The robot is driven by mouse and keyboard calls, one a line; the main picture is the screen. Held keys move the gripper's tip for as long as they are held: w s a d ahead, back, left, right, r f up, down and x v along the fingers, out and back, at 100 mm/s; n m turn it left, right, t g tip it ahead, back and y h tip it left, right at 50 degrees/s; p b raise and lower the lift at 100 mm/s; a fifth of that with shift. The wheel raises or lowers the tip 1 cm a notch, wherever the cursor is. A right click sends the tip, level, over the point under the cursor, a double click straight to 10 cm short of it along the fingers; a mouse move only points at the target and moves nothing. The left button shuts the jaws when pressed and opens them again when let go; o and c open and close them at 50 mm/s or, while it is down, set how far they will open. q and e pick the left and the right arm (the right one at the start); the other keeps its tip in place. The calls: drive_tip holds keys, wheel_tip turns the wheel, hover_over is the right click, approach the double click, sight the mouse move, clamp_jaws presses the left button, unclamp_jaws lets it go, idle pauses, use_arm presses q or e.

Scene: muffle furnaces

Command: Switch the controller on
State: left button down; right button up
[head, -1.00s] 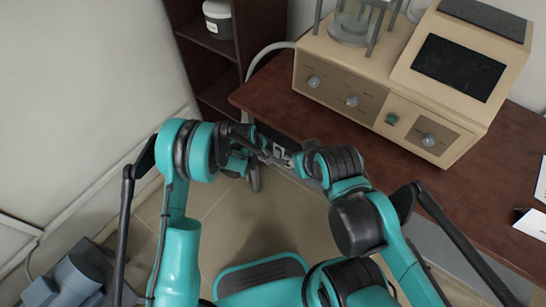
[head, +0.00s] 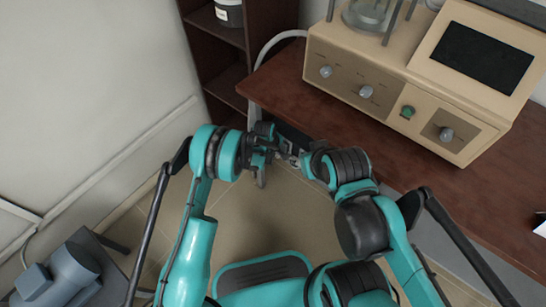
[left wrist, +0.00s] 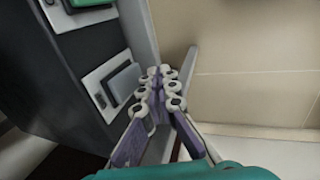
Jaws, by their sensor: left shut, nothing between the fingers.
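A dark panel (left wrist: 72,62) fills the left of the left wrist view. It carries a grey rocker switch (left wrist: 123,82) on a pale plate and a green part at the top edge. I cannot tell the switch's position. In the head view a dark box (head: 293,138) shows below the table edge, partly hidden by my arms. My left gripper (left wrist: 164,78) is shut and empty, its fingertips just right of the grey switch; I cannot tell if they touch. In the head view it (head: 261,168) is beside the dark box. My right gripper's fingers are not clear there.
A beige device (head: 420,85) with knobs, a green button (head: 408,112) and a dark screen stands on the brown table (head: 290,95). A dark shelf (head: 222,70) stands behind, left of the table. Open tiled floor (head: 255,215) lies below my arms.

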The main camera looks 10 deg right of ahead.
sight(284, 147)
use_arm(q)
drive_tip(key=shift+w+d, duration=0.45)
drive_tip(key=shift+d, duration=0.15)
drive_tip(key=shift+f, duration=0.1)
drive_tip(key=shift+w+d+f+t+h, duration=0.15)
drive_tip(key=shift+w+d+t+h, duration=0.1)
drive_tip(key=shift+t+h, duration=0.2)
